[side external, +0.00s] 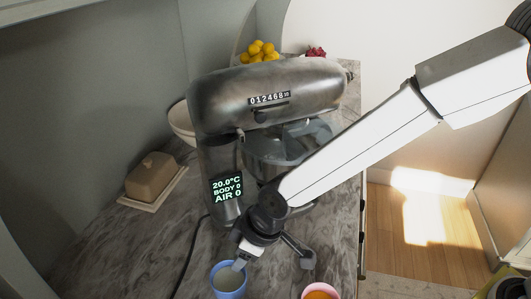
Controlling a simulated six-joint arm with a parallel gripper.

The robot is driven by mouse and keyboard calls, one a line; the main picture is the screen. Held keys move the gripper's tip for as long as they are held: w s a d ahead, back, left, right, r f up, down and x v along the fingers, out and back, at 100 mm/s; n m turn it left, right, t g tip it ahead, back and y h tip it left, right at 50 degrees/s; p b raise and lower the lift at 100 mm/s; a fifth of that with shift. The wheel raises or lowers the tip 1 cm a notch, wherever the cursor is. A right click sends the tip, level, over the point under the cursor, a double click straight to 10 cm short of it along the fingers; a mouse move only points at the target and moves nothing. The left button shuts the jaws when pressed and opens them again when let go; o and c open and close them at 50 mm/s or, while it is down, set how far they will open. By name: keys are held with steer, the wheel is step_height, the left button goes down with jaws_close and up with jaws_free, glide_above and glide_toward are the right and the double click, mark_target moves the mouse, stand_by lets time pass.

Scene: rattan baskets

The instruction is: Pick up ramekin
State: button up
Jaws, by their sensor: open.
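A small round blue cup (228,285) with a pale inside stands on the marble counter at the bottom of the side external view. A pink cup (306,291) with orange contents is to its right, cut off by the lower frame edge. I cannot tell for certain which is the ramekin. My gripper (273,262) is open and points down above the counter. Its left finger overlaps the rim of the blue cup in the picture; I cannot tell if it touches. Its right finger is above the pink cup. Nothing is seen held.
A large metal stand mixer (225,100) with a bowl stands just behind my gripper. A butter dish (152,178) is at the left, with a dark cable (187,262) on the counter. Yellow fruit (258,51) lies at the back. The counter's edge is at the right.

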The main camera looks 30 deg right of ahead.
mark_target(229, 281)
steer(key=shift+f, duration=0.15)
steer(key=shift+x, duration=2.45)
steer(key=shift+w+d, duration=0.1)
jaws_close()
